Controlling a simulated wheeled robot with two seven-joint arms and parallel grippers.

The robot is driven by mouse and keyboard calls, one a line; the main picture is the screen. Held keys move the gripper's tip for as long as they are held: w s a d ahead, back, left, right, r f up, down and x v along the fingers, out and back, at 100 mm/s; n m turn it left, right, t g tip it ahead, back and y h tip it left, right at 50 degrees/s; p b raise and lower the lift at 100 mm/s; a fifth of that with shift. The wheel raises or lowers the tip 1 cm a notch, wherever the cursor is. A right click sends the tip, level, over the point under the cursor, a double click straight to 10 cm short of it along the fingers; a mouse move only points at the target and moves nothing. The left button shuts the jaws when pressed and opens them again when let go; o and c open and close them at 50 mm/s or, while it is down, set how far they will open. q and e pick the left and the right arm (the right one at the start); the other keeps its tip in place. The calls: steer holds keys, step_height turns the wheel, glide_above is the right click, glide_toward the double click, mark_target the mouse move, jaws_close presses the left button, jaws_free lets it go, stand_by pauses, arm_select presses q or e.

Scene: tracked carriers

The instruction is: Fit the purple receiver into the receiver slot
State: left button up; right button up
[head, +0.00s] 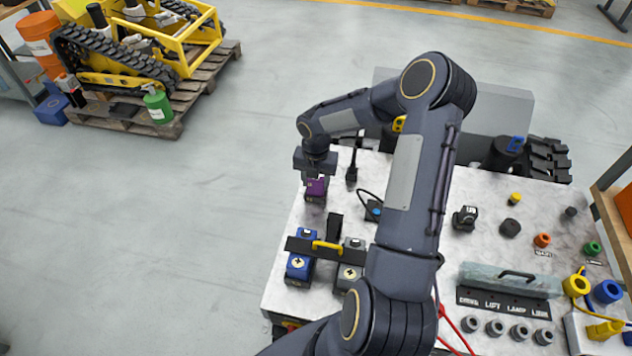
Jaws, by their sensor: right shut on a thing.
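The purple receiver (316,187) is a small purple block near the far left corner of the marbled worktop. My right gripper (315,178) points down over it and is shut on it. A dark part shows just under the purple block; I cannot tell whether the block rests on it or hangs just above. The receiver slot cannot be made out clearly, as the gripper and block cover that spot. My left gripper is not in view.
Nearer on the worktop (300,215) stand a blue block (299,268) and a grey block (350,273) beside a dark bar with a yellow handle (327,245). A black upright (352,165) stands right of the gripper. A labelled panel (505,303) lies at right.

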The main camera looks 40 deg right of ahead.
steer(key=shift+f, duration=0.8)
steer(key=shift+f, duration=0.25)
steer(key=o, duration=1)
steer(key=shift+r, duration=0.15)
